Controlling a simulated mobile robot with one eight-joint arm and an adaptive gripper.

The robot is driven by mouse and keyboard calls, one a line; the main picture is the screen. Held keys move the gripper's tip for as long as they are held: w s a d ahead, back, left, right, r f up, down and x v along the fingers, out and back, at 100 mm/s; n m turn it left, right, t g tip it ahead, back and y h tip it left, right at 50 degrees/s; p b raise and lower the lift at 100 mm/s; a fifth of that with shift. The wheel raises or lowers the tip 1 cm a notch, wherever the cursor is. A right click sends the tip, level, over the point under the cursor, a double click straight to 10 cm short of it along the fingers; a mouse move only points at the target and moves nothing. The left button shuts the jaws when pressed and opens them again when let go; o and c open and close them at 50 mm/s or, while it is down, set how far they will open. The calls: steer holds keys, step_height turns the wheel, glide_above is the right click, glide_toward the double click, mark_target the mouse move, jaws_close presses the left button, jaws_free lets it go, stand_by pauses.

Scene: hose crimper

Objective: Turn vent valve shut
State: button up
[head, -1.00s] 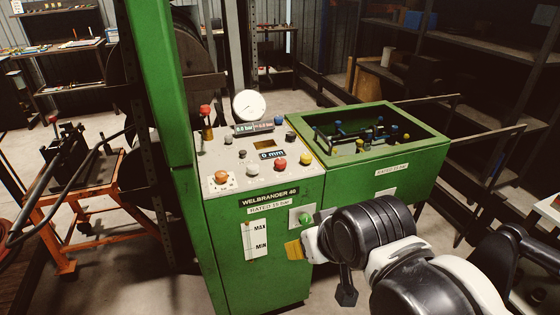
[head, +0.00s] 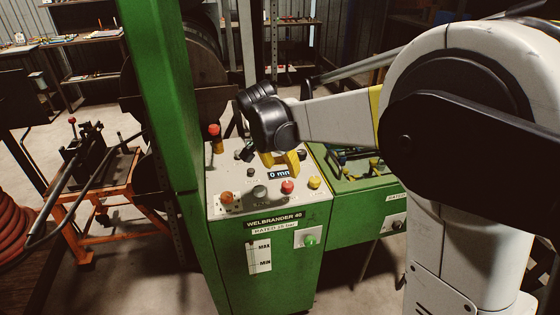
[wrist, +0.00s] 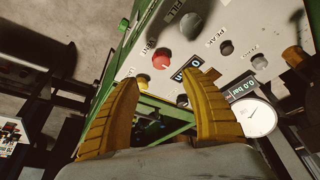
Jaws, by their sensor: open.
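The green machine's white control panel (head: 240,205) carries several knobs. A red knob (head: 287,187) sits beside a grey knob (head: 260,192) and a yellow knob (head: 314,182). In the wrist view, the red knob (wrist: 161,62) has a partly hidden label ending in "ENT", and the grey knob (wrist: 190,25) is labelled FILL. My gripper (head: 282,160) is above the panel's back part, its yellow fingers pointing down. In the wrist view my gripper (wrist: 163,82) is open and empty, with the red knob showing just beyond the gap, apart from both fingers.
A "0 mm" display (head: 279,174) lies behind the red knob. A red-topped lever (head: 214,135) stands at the panel's back left, near the green column (head: 160,95). A round gauge (wrist: 257,117) is right of the fingers in the wrist view. A green button (head: 310,241) is on the front.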

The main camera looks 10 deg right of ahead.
mark_target(288, 184)
steer(key=b+x, duration=0.4)
steer(key=x, duration=0.7)
steer(key=shift+w, duration=0.15)
steer(key=c, duration=1.2)
